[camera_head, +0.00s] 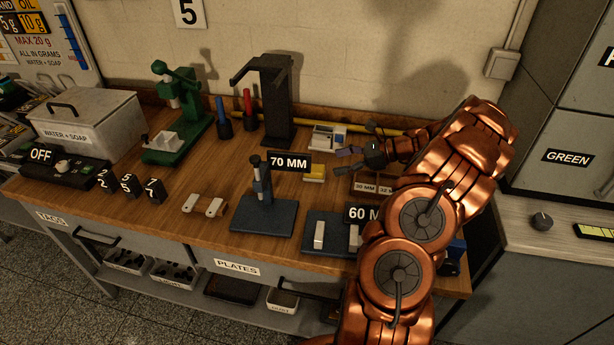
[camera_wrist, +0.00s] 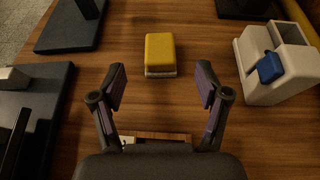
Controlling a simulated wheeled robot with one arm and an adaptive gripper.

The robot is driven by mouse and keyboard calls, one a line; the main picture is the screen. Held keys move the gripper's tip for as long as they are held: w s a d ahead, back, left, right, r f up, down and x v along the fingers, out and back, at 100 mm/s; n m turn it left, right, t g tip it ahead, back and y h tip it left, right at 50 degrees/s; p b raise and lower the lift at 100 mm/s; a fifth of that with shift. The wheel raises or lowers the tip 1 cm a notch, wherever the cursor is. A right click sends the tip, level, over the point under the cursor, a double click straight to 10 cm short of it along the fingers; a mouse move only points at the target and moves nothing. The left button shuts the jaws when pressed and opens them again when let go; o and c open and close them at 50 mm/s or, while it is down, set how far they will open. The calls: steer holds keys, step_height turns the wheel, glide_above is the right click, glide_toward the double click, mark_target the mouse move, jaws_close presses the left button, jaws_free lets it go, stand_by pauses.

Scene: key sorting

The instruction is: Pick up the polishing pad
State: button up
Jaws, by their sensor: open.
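The polishing pad appears to be the small yellow block with a pale base (camera_wrist: 160,54) on the wooden bench in the wrist view. It also shows in the head view as a yellow block (camera_head: 315,173), just right of the 70 MM sign. My gripper (camera_wrist: 161,88) is open and empty, with its two dark fingers spread. In the wrist view the pad lies beyond the fingertips, roughly centred between them and apart from both. In the head view my gripper (camera_head: 358,155) is to the right of the pad.
A cream holder with a blue part (camera_wrist: 272,70) stands right of the pad. The 70 MM stand (camera_head: 265,214) is to its left, and a 60 MM fixture (camera_head: 318,234) is nearer the front. A tall black stand (camera_head: 275,105) rises behind. Bare wood surrounds the pad.

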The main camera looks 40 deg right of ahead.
mark_target(316, 168)
steer(key=shift+w+a+f, duration=0.2)
steer(key=shift+w+f, duration=0.25)
steer(key=shift+x, duration=1.15)
steer(key=shift+p+x, duration=0.6)
steer(key=shift+x, duration=1.95)
steer(key=shift+s+a, duration=0.15)
steer(key=shift+s, duration=0.05)
steer(key=shift+c, duration=0.4)
steer(key=c, duration=1.1)
steer(key=shift+r, duration=0.1)
